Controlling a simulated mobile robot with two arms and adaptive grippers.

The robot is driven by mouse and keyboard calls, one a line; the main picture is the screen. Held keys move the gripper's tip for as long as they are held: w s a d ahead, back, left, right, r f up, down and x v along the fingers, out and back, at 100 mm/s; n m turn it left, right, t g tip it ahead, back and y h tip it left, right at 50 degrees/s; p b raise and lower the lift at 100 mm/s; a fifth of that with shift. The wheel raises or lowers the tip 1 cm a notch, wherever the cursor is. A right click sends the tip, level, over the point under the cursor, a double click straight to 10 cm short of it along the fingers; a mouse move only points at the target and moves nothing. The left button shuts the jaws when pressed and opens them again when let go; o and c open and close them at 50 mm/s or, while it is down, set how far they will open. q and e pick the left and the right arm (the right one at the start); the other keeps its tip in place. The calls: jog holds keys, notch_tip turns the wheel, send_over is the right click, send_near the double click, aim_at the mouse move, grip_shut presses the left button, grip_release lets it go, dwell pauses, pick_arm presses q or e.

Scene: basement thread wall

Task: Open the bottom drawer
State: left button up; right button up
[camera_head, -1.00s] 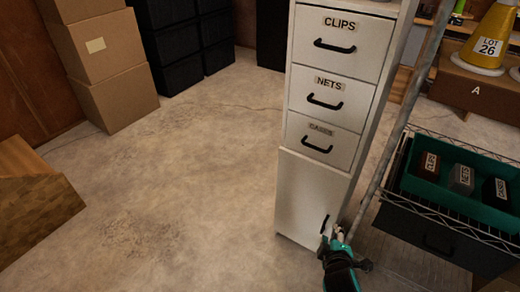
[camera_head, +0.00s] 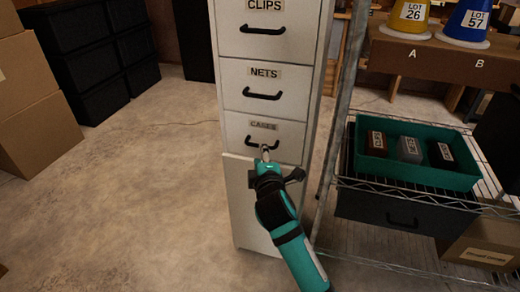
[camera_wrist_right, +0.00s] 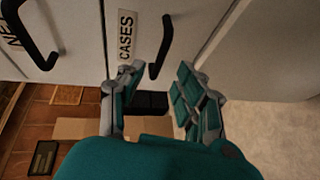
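The white cabinet has three drawers labelled CLIPS, NETS and CASES, top to bottom. The bottom drawer, CASES (camera_head: 235,130), looks shut, flush with the front. Its black handle (camera_wrist_right: 161,50) shows in the wrist view. My right gripper (camera_head: 265,153) is in front of this drawer, at its handle, in the head view. In the wrist view my right gripper (camera_wrist_right: 158,85) is open, with its fingers apart on either side of the handle's lower end. I cannot tell whether they touch it. My left gripper is not in view.
Below the drawers is a white cupboard door (camera_head: 242,205). A wire shelf (camera_head: 375,185) with a green tray (camera_head: 458,180) of labelled boxes stands close on the right. Cardboard boxes (camera_head: 40,110) and black bins (camera_head: 85,70) stand at the left. The floor (camera_head: 130,210) left of the cabinet is clear.

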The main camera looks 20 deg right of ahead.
aim_at(285, 139)
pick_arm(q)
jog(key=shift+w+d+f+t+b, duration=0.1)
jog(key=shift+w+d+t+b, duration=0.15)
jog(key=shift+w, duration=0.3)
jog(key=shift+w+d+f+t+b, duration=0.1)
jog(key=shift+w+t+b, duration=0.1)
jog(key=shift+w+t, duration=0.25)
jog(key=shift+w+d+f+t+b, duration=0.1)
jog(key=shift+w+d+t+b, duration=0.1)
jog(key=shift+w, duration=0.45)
pick_arm(e)
jog(key=shift+x, duration=3.45)
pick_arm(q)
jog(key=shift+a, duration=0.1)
pick_arm(e)
grip_shut()
